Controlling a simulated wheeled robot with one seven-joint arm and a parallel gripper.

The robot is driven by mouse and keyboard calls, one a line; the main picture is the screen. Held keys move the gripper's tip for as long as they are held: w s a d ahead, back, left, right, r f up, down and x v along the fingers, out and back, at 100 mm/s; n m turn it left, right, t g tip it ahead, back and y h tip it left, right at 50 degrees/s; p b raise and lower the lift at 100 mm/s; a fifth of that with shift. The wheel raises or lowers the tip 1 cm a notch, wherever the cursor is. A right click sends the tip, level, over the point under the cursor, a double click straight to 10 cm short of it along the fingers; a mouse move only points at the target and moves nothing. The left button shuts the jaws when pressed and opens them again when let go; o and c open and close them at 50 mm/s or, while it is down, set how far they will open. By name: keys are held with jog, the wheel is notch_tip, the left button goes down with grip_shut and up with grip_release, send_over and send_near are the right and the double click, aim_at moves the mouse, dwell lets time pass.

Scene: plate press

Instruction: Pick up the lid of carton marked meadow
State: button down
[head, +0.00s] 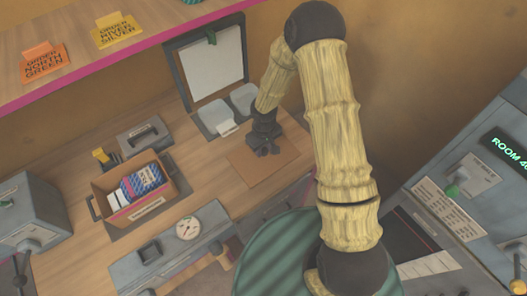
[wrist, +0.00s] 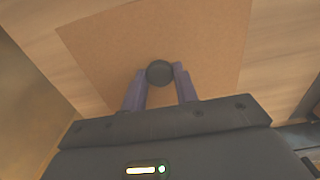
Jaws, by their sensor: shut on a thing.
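A flat, square brown panel (head: 240,165), which looks like a carton lid, lies on the wooden worktop in the head view. It also fills the middle of the wrist view (wrist: 205,40). A dark round knob (wrist: 159,73) sits between the two purple fingers of my gripper (wrist: 160,82), which is shut on it. In the head view my gripper (head: 265,150) is low over the panel and partly hides it. I cannot read the word meadow anywhere. Whether the panel touches the worktop is hard to tell.
An open brown box (head: 150,208) with blue and white packs stands to the left. A grey handled block (head: 143,135) is behind it. A grey frame with a white panel (head: 210,68) stands behind my gripper. A dial (head: 188,228) and a grey machine (head: 30,215) are nearer left.

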aim_at(264, 151)
notch_tip(264, 151, up, 10)
jog(key=b, duration=0.1)
dwell(0.4)
dwell(0.5)
